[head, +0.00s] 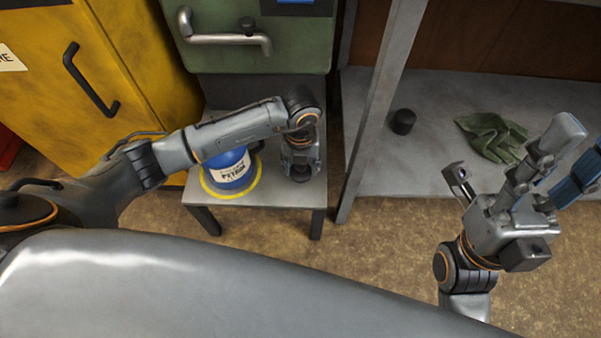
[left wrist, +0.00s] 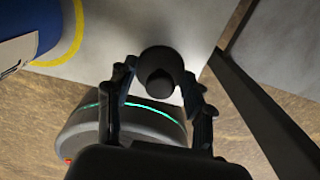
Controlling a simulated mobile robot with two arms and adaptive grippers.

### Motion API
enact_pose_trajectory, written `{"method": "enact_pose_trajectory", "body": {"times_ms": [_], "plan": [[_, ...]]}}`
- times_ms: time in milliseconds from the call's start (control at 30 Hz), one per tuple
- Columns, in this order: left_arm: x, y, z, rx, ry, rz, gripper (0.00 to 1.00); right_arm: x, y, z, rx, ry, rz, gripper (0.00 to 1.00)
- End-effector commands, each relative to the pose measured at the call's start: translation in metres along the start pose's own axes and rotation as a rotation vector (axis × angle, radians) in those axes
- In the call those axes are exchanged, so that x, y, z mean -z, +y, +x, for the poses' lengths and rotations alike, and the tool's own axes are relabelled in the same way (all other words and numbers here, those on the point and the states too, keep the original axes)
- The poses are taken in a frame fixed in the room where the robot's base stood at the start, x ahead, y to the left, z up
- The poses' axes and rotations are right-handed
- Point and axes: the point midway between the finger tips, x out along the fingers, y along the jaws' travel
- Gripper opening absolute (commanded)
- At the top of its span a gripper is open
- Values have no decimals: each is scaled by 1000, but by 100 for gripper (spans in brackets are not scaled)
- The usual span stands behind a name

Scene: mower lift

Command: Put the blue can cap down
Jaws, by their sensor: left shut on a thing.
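The blue petrol can (head: 232,172) stands in a yellow ring on a small grey table (head: 268,203); part of it also shows at the upper left of the left wrist view (left wrist: 20,30). My left gripper (head: 300,170) is over the table's right part, just right of the can. In the left wrist view its fingers (left wrist: 160,95) are shut on a dark round cap (left wrist: 158,62) with a small knob. The cap is close to the tabletop; I cannot tell whether it touches. My right gripper (head: 510,185) is at the right, its fingers spread, with nothing seen between them.
A grey shelf (head: 375,165) at the right holds a small black cylinder (head: 403,121) and a green cloth or glove (head: 492,136). Its upright post (head: 378,110) stands just right of the table. A yellow cabinet (head: 100,70) and a green drawer unit (head: 258,50) stand behind.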

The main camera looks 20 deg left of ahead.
Motion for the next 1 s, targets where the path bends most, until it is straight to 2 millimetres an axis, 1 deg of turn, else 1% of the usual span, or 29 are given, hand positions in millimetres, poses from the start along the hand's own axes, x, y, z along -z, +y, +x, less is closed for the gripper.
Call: {"method": "enact_pose_trajectory", "body": {"times_ms": [33, 100, 167, 400, 533, 567, 600, 667, 1000], "plan": [[1, 0, 13, 0, 3, 0, 31, -2, 0, -6, 1, 1, 0, 40], [2, 0, 25, -1, 4, 0, 31, -3, 0, -9, 4, 7, -1, 40], [1, 0, 30, 0, 2, 0, 31, -3, 0, -9, 5, 10, -1, 40], [1, 0, 30, 0, 0, 1, 31, -3, 0, -7, 6, 10, -1, 40], [1, 0, 33, 0, 1, 0, 31, -3, 0, -9, 5, 9, -1, 40], [1, 0, 33, 0, 1, 0, 54, -4, 0, -8, 6, 9, -1, 40], [1, 0, 32, 0, 0, 0, 62, -4, 0, -7, 6, 8, -1, 40], [1, 0, 32, 0, 1, 0, 75, -4, 0, -7, 6, 7, -1, 40], [1, 0, 31, 0, 1, 0, 75, -3, 0, -5, 8, 14, -2, 40]]}}
